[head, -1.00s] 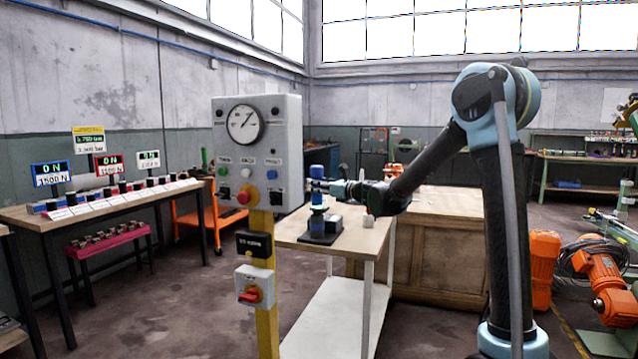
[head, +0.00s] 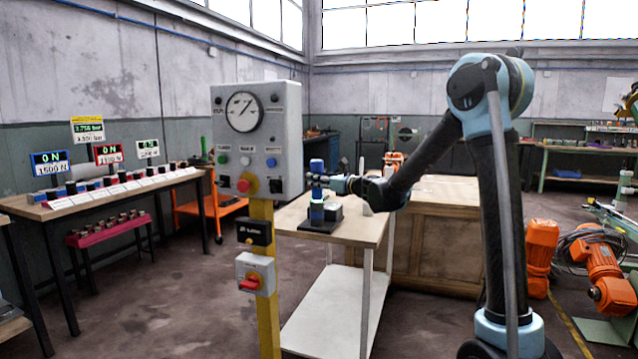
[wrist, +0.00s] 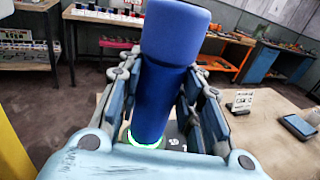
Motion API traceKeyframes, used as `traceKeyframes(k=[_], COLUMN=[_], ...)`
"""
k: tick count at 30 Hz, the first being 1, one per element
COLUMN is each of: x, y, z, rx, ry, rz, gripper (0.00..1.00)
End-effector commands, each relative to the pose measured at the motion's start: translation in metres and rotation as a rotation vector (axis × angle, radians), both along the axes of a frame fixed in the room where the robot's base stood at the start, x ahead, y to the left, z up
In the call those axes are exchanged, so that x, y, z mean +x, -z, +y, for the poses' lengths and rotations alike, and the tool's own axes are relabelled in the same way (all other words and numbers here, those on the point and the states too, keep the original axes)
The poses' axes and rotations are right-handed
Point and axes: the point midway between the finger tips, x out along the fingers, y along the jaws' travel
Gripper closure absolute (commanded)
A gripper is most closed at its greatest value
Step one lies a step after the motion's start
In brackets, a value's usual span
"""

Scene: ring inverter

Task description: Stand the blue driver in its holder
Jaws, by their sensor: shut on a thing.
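The blue driver, a tall cylinder with a wider upper part, fills the middle of the wrist view (wrist: 168,80). It stands close to upright and also shows in the head view (head: 316,166). My gripper (head: 326,181) is shut on it from the right, with pads on both sides in the wrist view. Directly below is the holder (head: 318,226), with a dark base, on the wooden-topped trolley. In the wrist view a green-lit ring (wrist: 146,146) surrounds the driver's lower end. I cannot tell how deep that end sits.
A grey gauge panel (head: 257,140) on a yellow post stands just left of the trolley top (head: 360,232). A dark block (head: 328,212) is beside the holder. In the wrist view a phone-like device (wrist: 298,127) and a small stand (wrist: 241,102) are at right.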

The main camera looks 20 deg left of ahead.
Motion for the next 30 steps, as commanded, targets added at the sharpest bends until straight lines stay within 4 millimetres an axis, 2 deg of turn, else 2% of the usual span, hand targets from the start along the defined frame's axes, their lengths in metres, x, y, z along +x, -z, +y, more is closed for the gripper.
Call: traceKeyframes(k=[4, 5, 8, 20, 23, 30], x=[0.000, 0.000, 0.000, -0.001, -0.005, -0.022], y=[0.001, 0.001, 0.001, 0.002, 0.002, 0.001], z=[0.000, 0.000, 0.000, -0.003, -0.011, -0.051], rx=[0.000, 0.000, 0.000, 0.000, 0.000, 0.000], ry=[0.000, 0.000, 0.000, 0.000, 0.001, 0.003], rz=[0.001, 0.001, 0.000, 0.000, 0.000, 0.000], gripper=[0.98, 0.65, 0.44, 0.44, 0.44, 0.44])
